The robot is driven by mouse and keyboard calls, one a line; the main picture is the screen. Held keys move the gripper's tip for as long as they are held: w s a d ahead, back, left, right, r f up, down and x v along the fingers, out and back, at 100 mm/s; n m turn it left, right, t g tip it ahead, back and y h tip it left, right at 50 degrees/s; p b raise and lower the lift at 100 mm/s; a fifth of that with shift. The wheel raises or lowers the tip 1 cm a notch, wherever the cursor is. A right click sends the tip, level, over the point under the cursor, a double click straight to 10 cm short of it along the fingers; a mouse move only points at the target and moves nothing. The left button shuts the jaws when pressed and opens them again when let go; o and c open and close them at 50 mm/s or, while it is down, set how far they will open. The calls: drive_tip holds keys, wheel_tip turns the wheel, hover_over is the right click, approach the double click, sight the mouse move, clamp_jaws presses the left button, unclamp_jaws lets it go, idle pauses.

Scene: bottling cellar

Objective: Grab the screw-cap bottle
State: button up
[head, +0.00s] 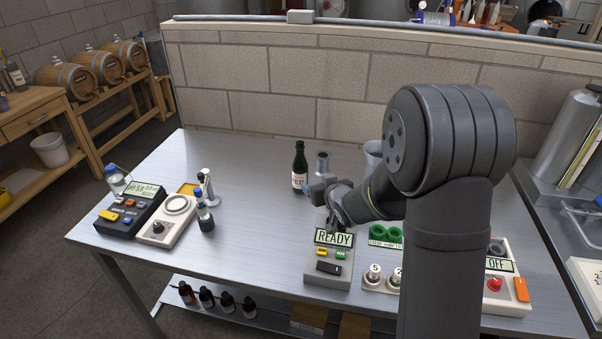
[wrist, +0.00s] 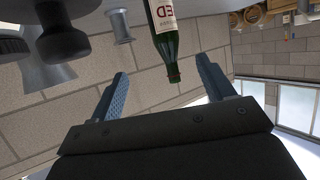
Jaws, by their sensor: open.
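A dark green bottle (head: 300,168) with a pale label stands upright on the metal bench, near the back wall. In the wrist view the bottle (wrist: 165,35) appears neck down, its label showing red letters and its dark top lying between the lines of my fingers. I cannot tell whether that top is a screw cap. My gripper (head: 317,189) is just right of and in front of the bottle, fingers toward it. In the wrist view my gripper (wrist: 164,72) is open with nothing between its pads; the bottle is beyond the fingertips. The bottle's base is cut off there.
A grey metal piece (head: 322,164) stands close right of the bottle. A READY box (head: 329,260) and green-ringed holder (head: 385,236) are in front. A pH meter (head: 130,209), a pale device (head: 166,222) and a small bottle (head: 205,219) stand left. Bench between is clear.

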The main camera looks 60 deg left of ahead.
sight(303, 172)
drive_tip(key=x, duration=1.7)
drive_tip(key=shift+s+a+f, duration=0.15)
drive_tip(key=shift+s+a, duration=0.15)
drive_tip(key=shift+a, duration=0.05)
drive_tip(key=c, duration=1.3)
drive_tip(key=shift+r, duration=0.25)
